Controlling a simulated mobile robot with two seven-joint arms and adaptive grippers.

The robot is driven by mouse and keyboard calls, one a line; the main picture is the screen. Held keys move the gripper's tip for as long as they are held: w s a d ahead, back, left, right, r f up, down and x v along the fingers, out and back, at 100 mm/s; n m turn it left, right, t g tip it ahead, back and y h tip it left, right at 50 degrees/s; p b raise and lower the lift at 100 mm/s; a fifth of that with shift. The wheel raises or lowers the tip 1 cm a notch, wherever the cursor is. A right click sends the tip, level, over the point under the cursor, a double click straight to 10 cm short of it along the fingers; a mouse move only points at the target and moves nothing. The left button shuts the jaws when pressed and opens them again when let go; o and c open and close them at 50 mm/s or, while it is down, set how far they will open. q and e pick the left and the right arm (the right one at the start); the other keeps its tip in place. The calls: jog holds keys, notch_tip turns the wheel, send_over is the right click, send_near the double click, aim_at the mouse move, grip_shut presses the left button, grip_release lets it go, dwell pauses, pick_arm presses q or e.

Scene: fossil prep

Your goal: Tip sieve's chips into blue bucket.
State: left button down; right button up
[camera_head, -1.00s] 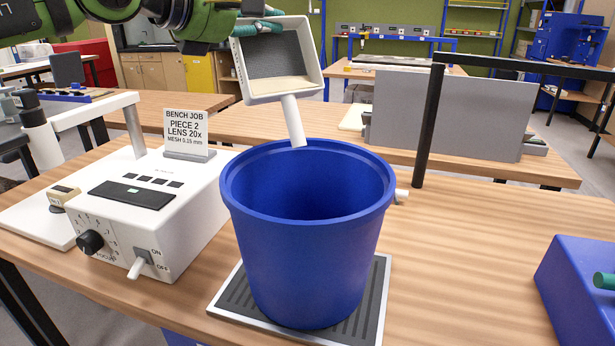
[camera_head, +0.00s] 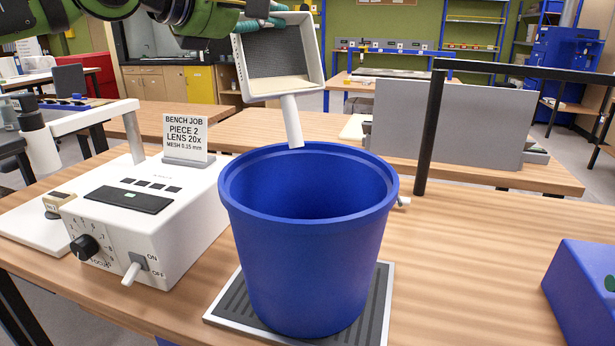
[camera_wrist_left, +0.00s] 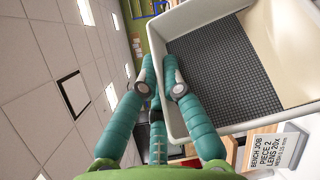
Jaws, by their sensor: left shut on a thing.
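The sieve (camera_head: 278,70) is a white, square-rimmed tray with a grey mesh floor and a white stem pointing down. It is steeply tilted, above and behind the blue bucket (camera_head: 290,245), with the stem's lower end near the bucket's far rim. My left gripper (camera_head: 262,22) is shut on the sieve's upper left edge. In the left wrist view, its teal fingers (camera_wrist_left: 162,92) pinch the wall of the sieve (camera_wrist_left: 215,75). My right gripper is out of view.
The bucket stands on a black ribbed pad (camera_head: 222,318). A white control box (camera_head: 150,220) and a bench job sign (camera_head: 186,138) are to its left. A black post (camera_head: 428,135) and grey panel (camera_head: 480,130) stand behind right. Clear wood lies right of the bucket.

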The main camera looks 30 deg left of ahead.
pick_arm(q)
jog(key=shift+f, duration=0.15)
jog(key=shift+s+d+m+b, duration=0.1)
jog(key=shift+s+m+b, duration=0.2)
jog(key=shift+b, duration=0.4)
jog(key=shift+d+r+m+b, duration=0.2)
jog(key=shift+d+m+b, duration=0.1)
jog(key=shift+d+b, duration=0.35)
jog(key=shift+r+t, duration=0.15)
jog(key=shift+t, duration=0.15)
